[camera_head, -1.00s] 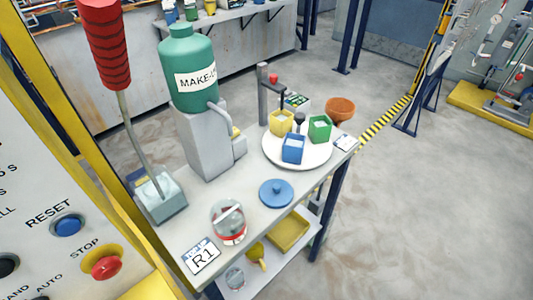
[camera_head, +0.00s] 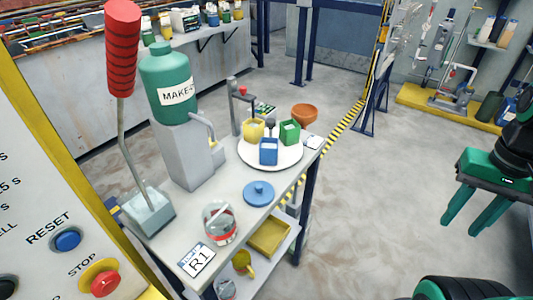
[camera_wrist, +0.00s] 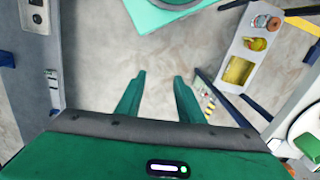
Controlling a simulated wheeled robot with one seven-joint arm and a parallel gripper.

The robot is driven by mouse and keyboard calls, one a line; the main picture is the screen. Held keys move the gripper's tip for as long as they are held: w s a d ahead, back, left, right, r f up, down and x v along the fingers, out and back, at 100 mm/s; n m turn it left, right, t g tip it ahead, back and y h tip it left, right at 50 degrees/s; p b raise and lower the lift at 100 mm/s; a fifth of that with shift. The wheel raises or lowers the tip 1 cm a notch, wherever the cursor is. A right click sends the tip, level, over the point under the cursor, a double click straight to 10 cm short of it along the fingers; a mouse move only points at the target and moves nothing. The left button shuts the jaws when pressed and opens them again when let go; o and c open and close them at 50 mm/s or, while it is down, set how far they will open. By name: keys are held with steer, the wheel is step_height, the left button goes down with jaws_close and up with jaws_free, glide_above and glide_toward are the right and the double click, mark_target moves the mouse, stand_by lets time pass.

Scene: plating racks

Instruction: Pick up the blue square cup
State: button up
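The blue square cup (camera_head: 268,152) stands upright on a round white plate (camera_head: 285,162) on the workbench in the head view. A yellow cup (camera_head: 253,131) and a green square cup (camera_head: 289,132) stand beside it on the same plate. My gripper (camera_head: 466,226) is at the right of the head view, well apart from the bench and the cups. Its two green fingers are spread with nothing between them. In the wrist view my gripper (camera_wrist: 158,78) also shows open and empty above the floor. The blue cup cannot be made out in the wrist view.
On the bench are a blue lid (camera_head: 258,193), a glass jar (camera_head: 220,222), a green bottle (camera_head: 170,82) on a grey stand, and a tap-like post (camera_head: 234,105) behind the plate. An orange bowl (camera_head: 304,114) sits at the back corner. Floor right of the bench is clear.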

steer(key=shift+o, duration=0.9)
steer(key=shift+s+r, duration=0.2)
steer(key=shift+s, duration=0.15)
steer(key=n+t+y, duration=0.2)
steer(key=n+y, duration=1.1)
steer(key=n, duration=1)
glide_toward(269, 151)
steer(key=shift+w+d+f, duration=0.25)
steer(key=shift+w+d, duration=0.05)
steer(key=shift+w, duration=0.3)
steer(key=shift+w+d+f, duration=0.25)
steer(key=shift+w+f, duration=0.05)
steer(key=shift+w, duration=0.3)
steer(key=shift+w+a, duration=0.1)
steer(key=shift+a, duration=0.15)
steer(key=x, duration=1)
steer(key=shift+a+r, duration=0.1)
steer(key=shift+a, duration=0.15)
